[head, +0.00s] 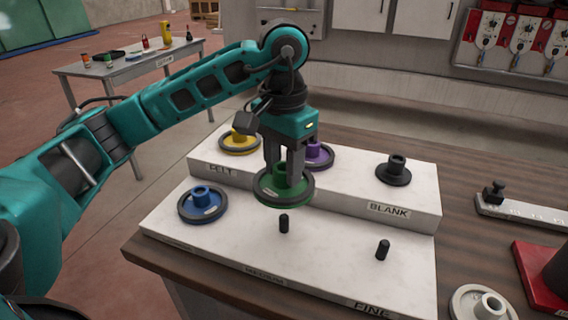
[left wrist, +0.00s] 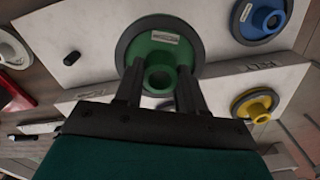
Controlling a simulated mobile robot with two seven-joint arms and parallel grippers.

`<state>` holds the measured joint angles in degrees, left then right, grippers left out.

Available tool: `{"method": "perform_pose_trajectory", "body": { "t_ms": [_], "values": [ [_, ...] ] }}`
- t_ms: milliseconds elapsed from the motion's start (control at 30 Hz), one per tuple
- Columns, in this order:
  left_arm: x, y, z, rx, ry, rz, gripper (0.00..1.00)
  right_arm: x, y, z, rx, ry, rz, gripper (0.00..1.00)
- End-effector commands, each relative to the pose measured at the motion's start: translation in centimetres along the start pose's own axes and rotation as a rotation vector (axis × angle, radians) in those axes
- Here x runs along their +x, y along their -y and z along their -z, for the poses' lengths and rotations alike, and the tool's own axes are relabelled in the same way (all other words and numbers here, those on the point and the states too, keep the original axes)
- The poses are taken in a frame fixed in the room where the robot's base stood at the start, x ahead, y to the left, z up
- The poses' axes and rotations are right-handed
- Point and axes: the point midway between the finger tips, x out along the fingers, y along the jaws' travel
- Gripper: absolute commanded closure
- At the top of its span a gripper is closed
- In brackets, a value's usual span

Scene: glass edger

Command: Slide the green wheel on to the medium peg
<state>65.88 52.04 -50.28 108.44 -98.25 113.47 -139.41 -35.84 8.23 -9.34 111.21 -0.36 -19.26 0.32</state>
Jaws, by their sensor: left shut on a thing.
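The green wheel (head: 272,199) has a dark rim and a raised green hub. My left gripper (head: 284,172) is shut on that hub and holds the wheel roughly level, apparently above the white stand. The medium peg (head: 284,223), a short black post on the lower step, is bare and shows just in front of the wheel in the head view. In the left wrist view the green wheel (left wrist: 150,52) sits between the fingertips (left wrist: 158,82) and hides what is beneath it. My right gripper is not in view.
A blue wheel (head: 203,204) sits left on the lower step; a bare peg (head: 382,250) stands right, near the FINE label. Yellow (head: 239,141), purple (head: 318,154) and black (head: 393,171) wheels sit on the upper step. A grey wheel (head: 482,304) lies front right.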

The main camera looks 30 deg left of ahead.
Motion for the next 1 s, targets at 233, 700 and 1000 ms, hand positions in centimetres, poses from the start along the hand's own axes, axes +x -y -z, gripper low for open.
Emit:
{"method": "perform_pose_trajectory", "body": {
  "t_ms": [233, 700, 1000],
  "values": [
    [1.0, 0.0, 0.0, 0.0, -0.001, 0.0, 1.0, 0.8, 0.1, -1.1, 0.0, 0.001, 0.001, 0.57],
    [5.4, 0.0, 0.0, 0.0, -0.001, 0.001, 1.0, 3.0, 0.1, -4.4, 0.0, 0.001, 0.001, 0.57],
    [6.0, 0.0, 0.0, 0.0, -0.001, 0.0, 1.0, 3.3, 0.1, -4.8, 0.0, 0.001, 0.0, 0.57]
  ]
}}
